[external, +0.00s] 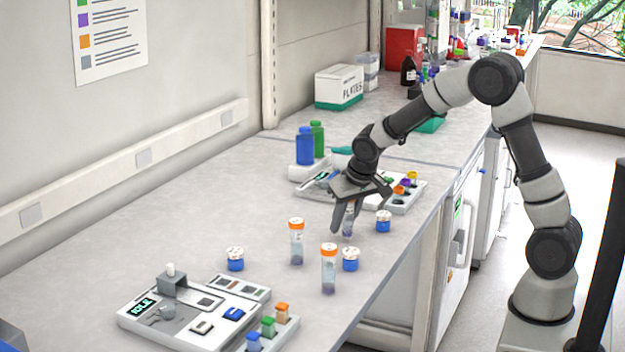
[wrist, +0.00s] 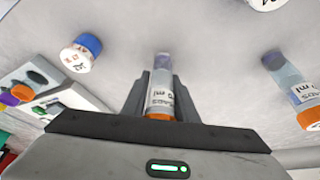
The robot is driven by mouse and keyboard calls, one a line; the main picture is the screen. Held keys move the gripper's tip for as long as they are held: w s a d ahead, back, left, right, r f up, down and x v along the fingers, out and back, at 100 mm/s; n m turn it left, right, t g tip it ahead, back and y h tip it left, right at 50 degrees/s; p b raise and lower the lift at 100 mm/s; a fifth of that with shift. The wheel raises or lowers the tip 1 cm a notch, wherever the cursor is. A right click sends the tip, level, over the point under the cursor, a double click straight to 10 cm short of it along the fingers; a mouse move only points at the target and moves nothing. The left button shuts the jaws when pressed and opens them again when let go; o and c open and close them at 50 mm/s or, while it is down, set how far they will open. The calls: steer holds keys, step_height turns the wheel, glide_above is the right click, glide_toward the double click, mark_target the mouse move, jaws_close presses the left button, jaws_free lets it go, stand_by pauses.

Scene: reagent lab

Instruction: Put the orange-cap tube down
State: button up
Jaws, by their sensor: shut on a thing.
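My gripper (external: 345,218) points down over the bench (external: 215,213) and is shut on an orange-cap tube (wrist: 160,92). The held tube is clear with a white label and purple contents, and hangs upright between the fingers; it also shows in the external view (external: 348,230). Its lower end is at or just above the bench top; I cannot tell if it touches. Two other orange-cap tubes stand upright in front of the gripper in the external view, one nearer the camera (external: 329,272) and one to the left (external: 297,245). One such tube (wrist: 292,85) shows at the right of the wrist view.
White-lidded blue jars stand close by: right of the gripper (external: 383,222), in front (external: 350,262) and at front left (external: 235,262). A device with an IDLE screen (external: 190,318) stands in the foreground. A colourful rack (external: 405,200) and blue bottle (external: 305,148) are behind.

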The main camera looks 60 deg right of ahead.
step_height(320, 180, up, 8)
steer(key=p, duration=0.1)
steer(key=n+y+p, duration=0.2)
steer(key=n+p, duration=0.3)
steer(key=p, duration=0.1)
glide_above(259, 244)
steer(key=s, duration=0.1)
steer(key=f, duration=0.3)
steer(key=shift+s+a+f, duration=0.2)
steer(key=shift+f, duration=0.05)
steer(key=shift+t, duration=0.3)
steer(key=shift+f+b, duration=0.3)
steer(key=shift+f, duration=2.5)
steer(key=shift+f+m, duration=0.2)
steer(key=shift+m, duration=0.1)
steer(key=o, duration=1)
steer(key=shift+o, duration=0.2)
